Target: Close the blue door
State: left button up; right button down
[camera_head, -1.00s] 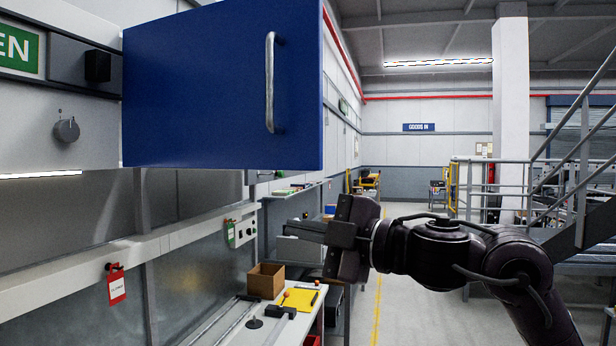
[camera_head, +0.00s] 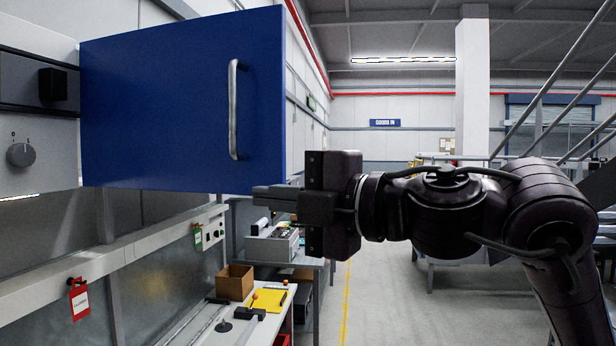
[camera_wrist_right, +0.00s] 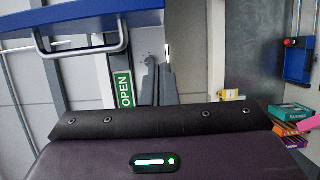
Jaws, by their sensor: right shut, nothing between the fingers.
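The blue door (camera_head: 170,110) stands swung out from the wall unit at the upper left in the head view, with a vertical metal bar handle (camera_head: 234,110) near its right edge. My right gripper (camera_head: 256,192) is shut and empty, pointing left, level with the door's bottom edge and just below and right of the handle. I cannot tell whether it touches the door. In the right wrist view the door's blue edge (camera_wrist_right: 90,16) and handle (camera_wrist_right: 84,48) show at upper left, and the fingertips (camera_wrist_right: 158,80) are apart from the handle. My left gripper is not in view.
Below the door, a bench holds an open cardboard box (camera_head: 235,282) and a yellow sheet (camera_head: 268,300). A dial (camera_head: 20,154) is on the wall panel at left. A red tag (camera_head: 79,300) hangs on the rail. Open floor lies beyond my right arm.

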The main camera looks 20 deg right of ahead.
jog(key=w+p, duration=0.1)
jog(key=w, duration=0.1)
jog(key=w+d+p, duration=0.1)
jog(key=w, duration=0.2)
jog(key=shift+w+d, duration=0.1)
jog(key=shift+d, duration=0.05)
